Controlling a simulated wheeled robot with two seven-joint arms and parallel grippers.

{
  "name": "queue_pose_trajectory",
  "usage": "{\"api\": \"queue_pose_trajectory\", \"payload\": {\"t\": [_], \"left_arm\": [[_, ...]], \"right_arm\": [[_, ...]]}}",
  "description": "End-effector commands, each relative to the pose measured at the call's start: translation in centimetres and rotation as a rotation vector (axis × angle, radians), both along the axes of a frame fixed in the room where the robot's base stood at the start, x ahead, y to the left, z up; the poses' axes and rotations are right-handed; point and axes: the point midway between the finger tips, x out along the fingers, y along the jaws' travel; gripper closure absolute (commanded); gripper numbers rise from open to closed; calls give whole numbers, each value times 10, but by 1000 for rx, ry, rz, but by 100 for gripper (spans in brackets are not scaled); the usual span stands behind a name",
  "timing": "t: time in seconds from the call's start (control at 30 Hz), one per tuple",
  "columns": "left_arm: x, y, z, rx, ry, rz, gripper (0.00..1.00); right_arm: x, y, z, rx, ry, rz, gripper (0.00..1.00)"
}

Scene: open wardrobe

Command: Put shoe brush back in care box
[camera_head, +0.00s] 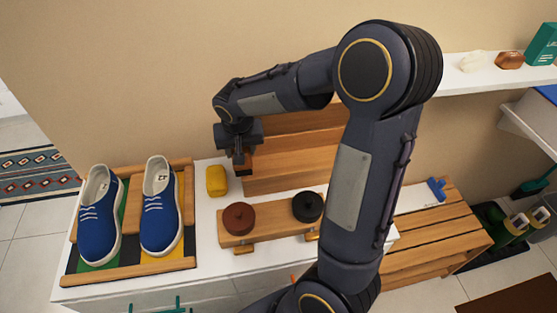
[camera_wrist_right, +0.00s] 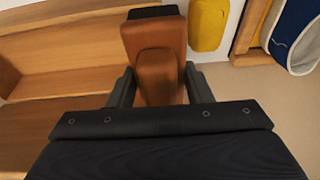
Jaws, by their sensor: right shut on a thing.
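My right gripper (camera_head: 238,150) is shut on the shoe brush, which has a brown wooden body and dark bristles. In the wrist view the brush (camera_wrist_right: 156,65) sits between the two fingers (camera_wrist_right: 158,88); in the head view it is mostly hidden behind the gripper. The care box, a wooden box (camera_head: 295,150), stands on the white cabinet top against the wall, partly hidden by my right arm. Its wooden panels (camera_wrist_right: 60,60) fill the left of the wrist view. The gripper and brush are at the box's left end; their height over it is unclear. My left gripper is not in view.
A yellow block (camera_head: 216,181) lies just left of the box. Two round tins, brown (camera_head: 239,218) and black (camera_head: 307,206), sit on a wooden holder in front. Blue shoes (camera_head: 100,215) stand on a wooden rack at left. A slatted bench (camera_head: 425,235) is at right.

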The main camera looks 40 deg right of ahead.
Motion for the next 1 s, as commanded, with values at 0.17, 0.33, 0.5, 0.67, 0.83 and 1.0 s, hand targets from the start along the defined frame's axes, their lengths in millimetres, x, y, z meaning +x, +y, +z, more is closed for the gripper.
{"api": "queue_pose_trajectory", "payload": {"t": [0.17, 0.33, 0.5, 0.67, 0.83, 1.0], "left_arm": [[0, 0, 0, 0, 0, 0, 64], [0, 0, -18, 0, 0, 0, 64], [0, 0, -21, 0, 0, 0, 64], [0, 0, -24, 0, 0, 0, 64], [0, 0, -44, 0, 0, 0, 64], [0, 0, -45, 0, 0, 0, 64]], "right_arm": [[-6, -47, -21, 1, 3, -8, 76], [-8, -71, -56, 1, 2, -4, 76], [-8, -82, -68, 1, 0, 0, 76], [-9, -89, -76, 2, 0, -1, 76], [-9, -92, -106, 2, 1, 1, 76], [-9, -92, -109, 1, -2, 2, 76]]}}
